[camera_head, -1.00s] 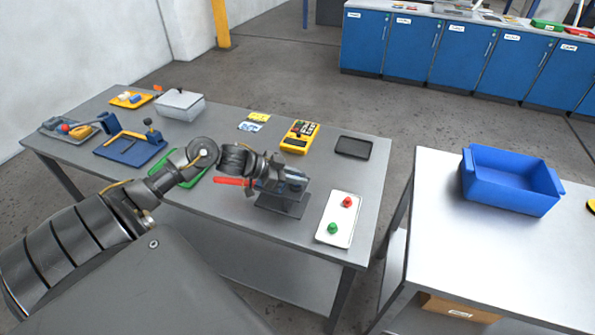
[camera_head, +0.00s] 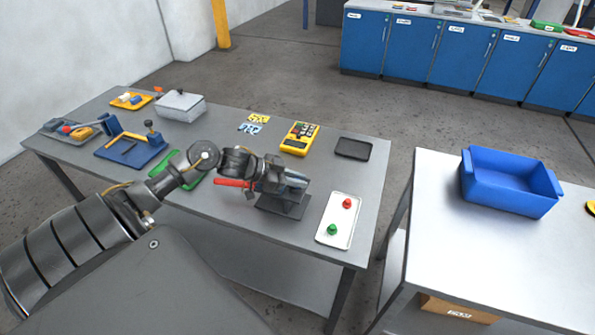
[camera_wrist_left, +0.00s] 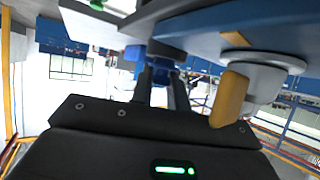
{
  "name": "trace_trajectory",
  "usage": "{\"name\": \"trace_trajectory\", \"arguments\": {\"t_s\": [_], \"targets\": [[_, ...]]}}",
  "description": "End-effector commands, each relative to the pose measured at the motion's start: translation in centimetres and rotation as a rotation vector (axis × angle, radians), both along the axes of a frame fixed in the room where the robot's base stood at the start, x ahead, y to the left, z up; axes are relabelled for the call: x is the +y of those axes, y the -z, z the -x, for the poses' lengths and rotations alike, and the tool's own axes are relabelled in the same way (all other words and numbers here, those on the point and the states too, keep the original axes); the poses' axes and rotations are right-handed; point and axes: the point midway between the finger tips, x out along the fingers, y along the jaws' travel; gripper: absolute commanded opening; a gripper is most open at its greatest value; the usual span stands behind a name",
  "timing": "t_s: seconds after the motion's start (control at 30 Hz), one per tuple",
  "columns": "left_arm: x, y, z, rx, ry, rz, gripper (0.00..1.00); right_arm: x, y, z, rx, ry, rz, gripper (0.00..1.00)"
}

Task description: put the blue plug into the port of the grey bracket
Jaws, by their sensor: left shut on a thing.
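The grey bracket (camera_head: 283,206) stands on the near right part of the grey table; my gripper covers its upper part and its port. My left gripper (camera_head: 292,181) is at the bracket, over or against its upper part. In the left wrist view my left gripper (camera_wrist_left: 162,82) is shut on the blue plug (camera_wrist_left: 157,62), which shows between and beyond the fingertips. The plug is hidden in the head view. I cannot tell whether the plug is inside the port. My right gripper is not in view.
A red handle (camera_head: 233,183) lies just left of the gripper. A white plate (camera_head: 339,221) with red and green knobs is right of the bracket. A yellow meter (camera_head: 299,138) and black tray (camera_head: 353,148) are behind. A blue bin (camera_head: 510,181) stands on the right table.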

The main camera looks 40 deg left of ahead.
Motion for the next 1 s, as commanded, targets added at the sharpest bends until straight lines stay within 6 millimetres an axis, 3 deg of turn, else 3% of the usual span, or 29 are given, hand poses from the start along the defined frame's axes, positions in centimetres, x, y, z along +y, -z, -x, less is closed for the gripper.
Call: {"name": "trace_trajectory", "arguments": {"t_s": [0.47,0.5,0.67,0.87,1.0], "targets": [[-0.06,0.56,0.07,0.003,0.001,0.000,0.00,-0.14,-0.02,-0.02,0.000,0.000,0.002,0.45],[-0.06,0.57,0.07,0.003,0.001,0.001,0.20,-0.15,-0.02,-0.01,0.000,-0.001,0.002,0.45],[-0.07,0.62,0.10,0.004,0.002,0.000,0.41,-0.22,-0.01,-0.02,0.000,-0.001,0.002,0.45],[-0.09,0.67,0.14,0.006,0.001,0.000,0.42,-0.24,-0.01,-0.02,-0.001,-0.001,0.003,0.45],[-0.10,0.71,0.16,0.007,0.002,0.001,0.60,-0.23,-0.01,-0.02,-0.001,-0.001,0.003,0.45]]}}
